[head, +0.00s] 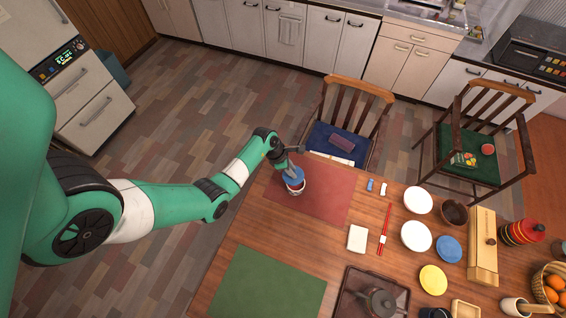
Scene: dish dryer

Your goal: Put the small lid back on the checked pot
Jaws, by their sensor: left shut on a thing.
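The small blue lid (293,175) is at the tip of my left gripper (290,169), which is shut on it. Right below it, a small round pot (297,190) with a pale and dark pattern stands on the red placemat; I take it for the checked pot. The lid overlaps the pot's top in the head view. I cannot tell whether the lid touches the rim or is a little above it. The gripper hides part of the lid. My right gripper is not in view.
The red placemat (332,192) is mostly clear around the pot. White plates (416,237), red chopsticks (385,225), a wooden box (483,250) and a dark teapot (379,303) on a tray lie to the right. A chair (343,135) stands behind the table edge.

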